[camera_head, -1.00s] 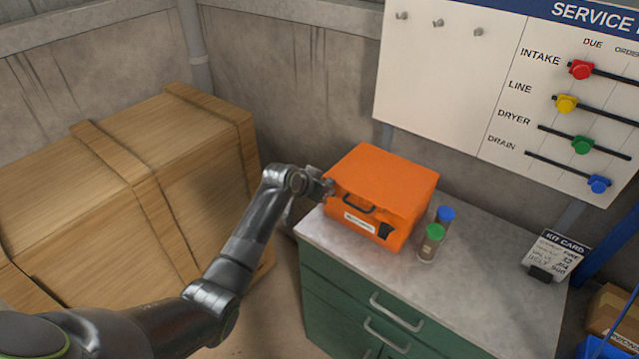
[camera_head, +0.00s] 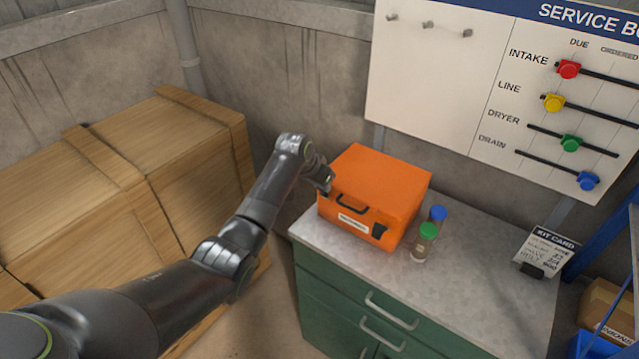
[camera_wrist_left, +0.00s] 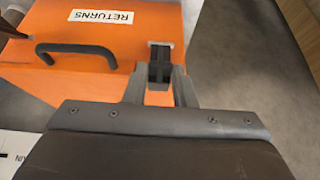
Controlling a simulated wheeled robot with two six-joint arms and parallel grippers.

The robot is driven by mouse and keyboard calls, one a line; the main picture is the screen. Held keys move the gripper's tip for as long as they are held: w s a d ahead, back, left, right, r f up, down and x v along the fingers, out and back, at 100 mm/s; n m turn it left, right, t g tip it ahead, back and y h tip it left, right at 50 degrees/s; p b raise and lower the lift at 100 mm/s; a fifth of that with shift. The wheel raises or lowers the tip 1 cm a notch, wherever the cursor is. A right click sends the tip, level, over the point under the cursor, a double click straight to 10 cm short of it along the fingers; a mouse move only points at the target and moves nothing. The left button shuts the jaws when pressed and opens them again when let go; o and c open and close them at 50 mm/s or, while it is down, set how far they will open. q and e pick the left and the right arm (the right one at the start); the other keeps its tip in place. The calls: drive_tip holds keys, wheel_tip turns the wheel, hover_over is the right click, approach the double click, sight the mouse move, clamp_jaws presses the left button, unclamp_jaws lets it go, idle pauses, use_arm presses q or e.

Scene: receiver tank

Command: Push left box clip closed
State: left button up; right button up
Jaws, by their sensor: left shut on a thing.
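The orange box (camera_head: 385,180) sits on the grey worktop with its lid down. Its front has a dark handle, a white label and a dark right clip (camera_head: 380,231). The left clip (camera_wrist_left: 160,55) is dark and shows in the left wrist view at the box's edge; in the head view my gripper hides it. My left gripper (camera_head: 327,182) is at the box's front left corner. In the left wrist view its fingers (camera_wrist_left: 160,82) are shut on the left clip. Whether the clip is fully flat cannot be told. My right gripper is not in view.
Two small jars, one green-capped (camera_head: 428,232) and one blue-capped (camera_head: 438,214), stand right of the box. A kit card (camera_head: 548,250) stands at the worktop's right end. A large wooden crate (camera_head: 190,150) fills the left side. The front right worktop is clear.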

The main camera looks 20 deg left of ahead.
use_arm(q)
drive_tip(key=o, duration=1)
drive_tip(key=b+v, duration=0.4)
drive_tip(key=v, duration=1.3)
drive_tip(key=shift+s+r+b, duration=0.1)
drive_tip(key=shift+r+b, duration=0.1)
drive_tip(key=shift+b, duration=0.15)
